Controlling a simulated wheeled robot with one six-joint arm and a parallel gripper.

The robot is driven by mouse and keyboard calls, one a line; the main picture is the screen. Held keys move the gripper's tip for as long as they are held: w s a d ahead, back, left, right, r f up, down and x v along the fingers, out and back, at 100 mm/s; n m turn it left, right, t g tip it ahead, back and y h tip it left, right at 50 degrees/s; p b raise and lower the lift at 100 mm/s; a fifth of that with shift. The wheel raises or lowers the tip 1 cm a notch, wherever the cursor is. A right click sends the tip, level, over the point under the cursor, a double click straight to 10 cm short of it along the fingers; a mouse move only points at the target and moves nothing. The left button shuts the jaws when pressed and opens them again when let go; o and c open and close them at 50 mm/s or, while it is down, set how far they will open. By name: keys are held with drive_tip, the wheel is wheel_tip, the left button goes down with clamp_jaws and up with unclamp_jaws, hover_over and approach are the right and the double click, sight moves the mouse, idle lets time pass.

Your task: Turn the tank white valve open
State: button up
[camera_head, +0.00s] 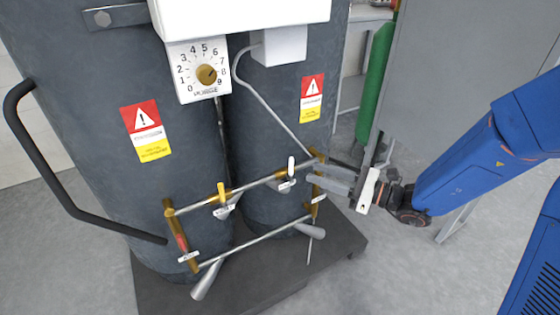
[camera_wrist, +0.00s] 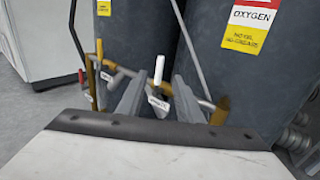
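The white valve (camera_head: 291,166) is a small upright handle on the upper pipe in front of the right dark tank (camera_head: 265,125). In the wrist view the white valve (camera_wrist: 158,70) stands upright beyond my fingertips, lined up with the gap between them, with a small label below it. My gripper (camera_head: 325,177) reaches in from the right, at the right end of the pipe frame. It also shows in the wrist view (camera_wrist: 157,93), with its two fingers apart and nothing held. The handle appears to be ahead of the fingers; contact cannot be made out.
A yellow valve (camera_head: 221,192) sits left of the white one, and a red valve (camera_head: 181,243) is on the left post. Brass fittings and pipes surround my fingers. A black curved handle (camera_head: 50,180) is at left. A green cylinder (camera_head: 375,85) and grey panel (camera_head: 455,70) stand behind.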

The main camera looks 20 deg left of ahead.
drive_tip(key=a, duration=0.4)
drive_tip(key=w+a, duration=0.1)
drive_tip(key=a, duration=0.8)
drive_tip(key=shift+w, duration=0.2)
clamp_jaws()
